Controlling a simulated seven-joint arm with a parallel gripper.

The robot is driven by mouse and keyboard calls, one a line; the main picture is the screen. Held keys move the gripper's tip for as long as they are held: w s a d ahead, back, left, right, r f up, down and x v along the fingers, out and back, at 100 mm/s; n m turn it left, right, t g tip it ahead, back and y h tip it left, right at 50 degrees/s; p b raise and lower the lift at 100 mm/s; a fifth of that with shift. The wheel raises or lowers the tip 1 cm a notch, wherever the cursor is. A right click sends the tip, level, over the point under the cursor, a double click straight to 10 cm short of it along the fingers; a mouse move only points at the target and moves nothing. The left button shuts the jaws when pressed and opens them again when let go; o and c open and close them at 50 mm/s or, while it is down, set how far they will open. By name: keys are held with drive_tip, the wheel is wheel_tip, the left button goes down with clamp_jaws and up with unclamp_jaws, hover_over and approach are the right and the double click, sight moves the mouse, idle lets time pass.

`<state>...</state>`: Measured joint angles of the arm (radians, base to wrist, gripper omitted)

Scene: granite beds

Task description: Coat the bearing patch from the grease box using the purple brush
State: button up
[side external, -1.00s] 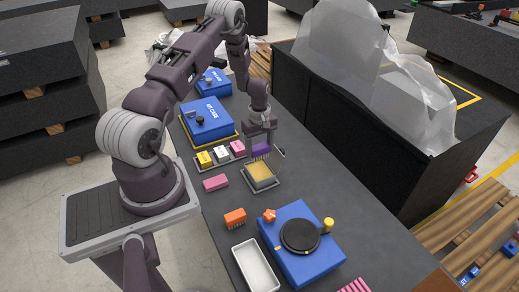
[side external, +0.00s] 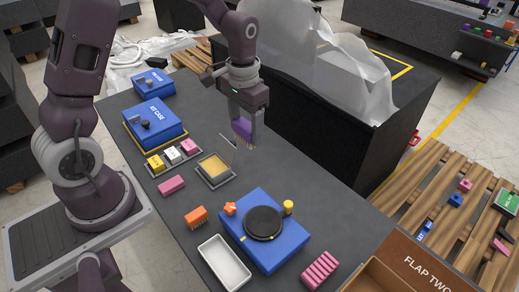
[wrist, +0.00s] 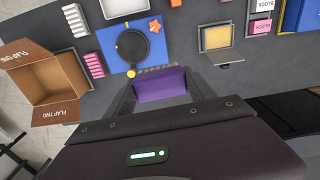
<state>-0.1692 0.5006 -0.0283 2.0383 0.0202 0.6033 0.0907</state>
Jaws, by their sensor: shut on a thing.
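My gripper (side external: 243,139) is shut on the purple brush (side external: 242,127) and holds it bristles down above the dark table, right of the grease box. The brush also shows in the wrist view (wrist: 161,86), with yellowish bristle tips. The grease box (side external: 214,170) is a shallow square tray with tan-yellow grease; it also shows in the wrist view (wrist: 215,40). A black round disc (side external: 263,222), which looks like the bearing patch, lies on a blue block (side external: 284,254) nearer the camera. The brush is apart from both. I cannot tell whether grease is on the bristles or disc.
A yellow knob (side external: 288,207) and an orange star-shaped piece (side external: 230,208) stand by the disc. An orange brush (side external: 196,216), a pink block (side external: 171,185), a white tray (side external: 224,263) and a blue kit case (side external: 152,122) are around. An open cardboard box (side external: 392,272) sits front right.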

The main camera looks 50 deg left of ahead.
drive_tip(key=shift+w+a+f+n, duration=0.15)
drive_tip(key=shift+a+f+n, duration=0.3)
drive_tip(key=shift+a+f, duration=3.75)
drive_tip(key=shift+w+a+f+n, duration=0.1)
drive_tip(key=shift+a+f+n, duration=0.4)
drive_tip(key=shift+a+f, duration=3.7)
drive_tip(key=shift+w+a+f+n, duration=0.15)
drive_tip(key=shift+a+f+n, duration=0.3)
drive_tip(key=shift+a+f, duration=3.7)
drive_tip(key=shift+d+f, duration=0.4)
drive_tip(key=shift+f, duration=0.3)
drive_tip(key=shift+d+f, duration=0.45)
drive_tip(key=shift+f, duration=0.3)
drive_tip(key=shift+d+f, duration=0.4)
drive_tip(key=shift+f, duration=0.3)
wheel_tip(320, 180, up, 7)
